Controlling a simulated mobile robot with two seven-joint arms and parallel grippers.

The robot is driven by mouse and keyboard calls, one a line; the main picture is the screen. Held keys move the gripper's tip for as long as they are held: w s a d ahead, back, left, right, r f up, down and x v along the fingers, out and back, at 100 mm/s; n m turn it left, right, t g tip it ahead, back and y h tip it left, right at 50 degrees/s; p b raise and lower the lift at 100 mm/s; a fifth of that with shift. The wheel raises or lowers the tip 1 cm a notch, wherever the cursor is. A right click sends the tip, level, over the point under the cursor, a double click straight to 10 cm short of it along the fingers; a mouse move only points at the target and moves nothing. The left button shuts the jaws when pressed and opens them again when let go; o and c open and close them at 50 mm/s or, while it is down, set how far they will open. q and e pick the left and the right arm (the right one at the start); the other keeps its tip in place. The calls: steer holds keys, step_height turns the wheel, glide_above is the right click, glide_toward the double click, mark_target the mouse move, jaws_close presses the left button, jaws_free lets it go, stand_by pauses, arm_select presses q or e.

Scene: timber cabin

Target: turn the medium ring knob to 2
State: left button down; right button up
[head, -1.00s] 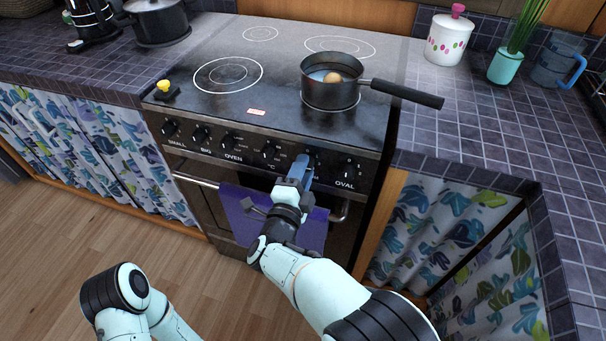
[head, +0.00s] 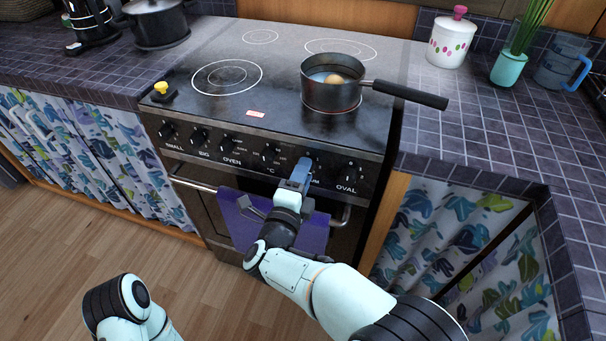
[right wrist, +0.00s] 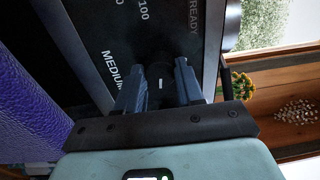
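The medium ring knob (right wrist: 159,84) is a dark round knob with a white mark, on the stove's black front panel. In the right wrist view it sits between the two blue-grey fingers of my right gripper (right wrist: 159,72), which appear closed on its sides. The MEDIUM label shows at its left. In the head view my right gripper (head: 302,168) is at the panel between the °C knob (head: 270,153) and the OVAL knob (head: 348,171), hiding the medium knob. The knob's setting is hard to read. My left gripper is out of view.
A pot with an egg (head: 331,92) stands on the front right ring, its handle pointing right. A purple towel (head: 312,236) hangs on the oven rail just below my right gripper. A yellow-topped item (head: 162,91) sits at the stove's left edge.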

steer(key=o, duration=0.4)
steer(key=shift+w+r, duration=0.1)
steer(key=shift+r, duration=0.05)
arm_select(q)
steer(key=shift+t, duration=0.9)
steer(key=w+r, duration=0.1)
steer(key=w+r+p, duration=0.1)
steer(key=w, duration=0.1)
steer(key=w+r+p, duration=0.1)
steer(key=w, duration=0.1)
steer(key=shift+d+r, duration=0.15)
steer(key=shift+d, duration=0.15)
arm_select(e)
steer(key=v, duration=1.3)
steer(key=shift+s, duration=0.2)
arm_select(q)
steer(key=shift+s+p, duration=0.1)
steer(key=shift+p, duration=0.2)
